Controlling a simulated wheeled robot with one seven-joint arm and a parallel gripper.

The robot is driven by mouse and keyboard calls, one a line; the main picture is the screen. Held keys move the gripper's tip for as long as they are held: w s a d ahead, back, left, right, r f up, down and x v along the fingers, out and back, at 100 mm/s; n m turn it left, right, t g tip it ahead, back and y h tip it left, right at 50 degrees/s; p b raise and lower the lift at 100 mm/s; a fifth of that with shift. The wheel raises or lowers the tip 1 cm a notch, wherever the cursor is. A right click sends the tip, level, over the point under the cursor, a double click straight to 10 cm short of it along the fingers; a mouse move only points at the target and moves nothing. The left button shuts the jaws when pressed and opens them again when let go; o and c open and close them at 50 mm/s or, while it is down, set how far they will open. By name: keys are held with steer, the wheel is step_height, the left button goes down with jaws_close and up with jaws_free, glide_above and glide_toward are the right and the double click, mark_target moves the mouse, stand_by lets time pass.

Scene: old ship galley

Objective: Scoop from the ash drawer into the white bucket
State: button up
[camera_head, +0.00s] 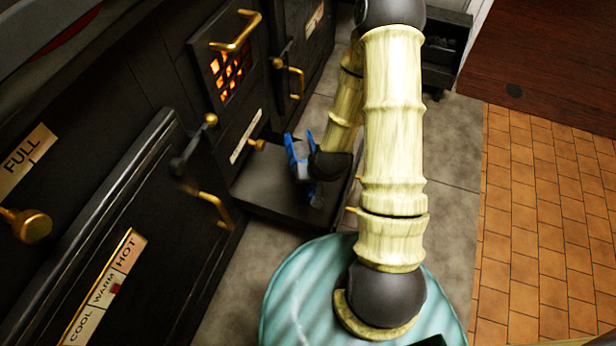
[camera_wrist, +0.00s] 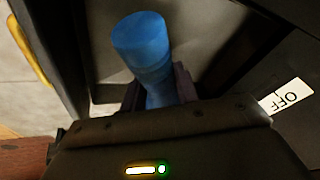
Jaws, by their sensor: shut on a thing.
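My gripper (camera_head: 302,165) is low in front of the stove, over the pulled-out dark ash drawer (camera_head: 255,190). It is shut on a blue thing (camera_wrist: 148,50), a rounded handle-like piece standing up between the jaws in the wrist view. Blue parts also show at the gripper in the head view. The lower end of the blue thing is hidden by the gripper, so I cannot tell whether it carries ash. The drawer's grey inside (camera_wrist: 205,25) shows behind the blue thing in the wrist view. The white bucket is not in view.
The black stove front with a glowing grate (camera_head: 231,75) and brass handles (camera_head: 215,208) rises on the left. An OFF label (camera_wrist: 291,97) is close to the gripper's right side. Grey floor tiles (camera_head: 455,190) and orange tiles (camera_head: 545,220) lie clear to the right.

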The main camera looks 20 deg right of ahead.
steer(key=shift+a+p+v, duration=0.1)
steer(key=shift+p+v, duration=0.35)
steer(key=shift+v, duration=0.3)
steer(key=shift+a+p+v, duration=0.15)
steer(key=shift+p+v, duration=0.3)
steer(key=shift+v, duration=0.35)
steer(key=shift+t, duration=0.6)
steer(key=p+v, duration=0.1)
steer(key=p, duration=0.2)
steer(key=p+v, duration=0.2)
steer(key=p, duration=0.1)
steer(key=a+p+v, duration=0.1)
steer(key=p, duration=0.3)
steer(key=shift+d+r, duration=0.1)
steer(key=shift+r, duration=0.35)
steer(key=w+d+r+n+p, duration=0.1)
steer(key=w+r+n+p, duration=0.1)
steer(key=w+r, duration=0.9)
step_height(320, 180, up, 2)
steer(key=shift+w+r+y, duration=0.1)
steer(key=shift+w+y, duration=0.3)
steer(key=shift+d, duration=0.2)
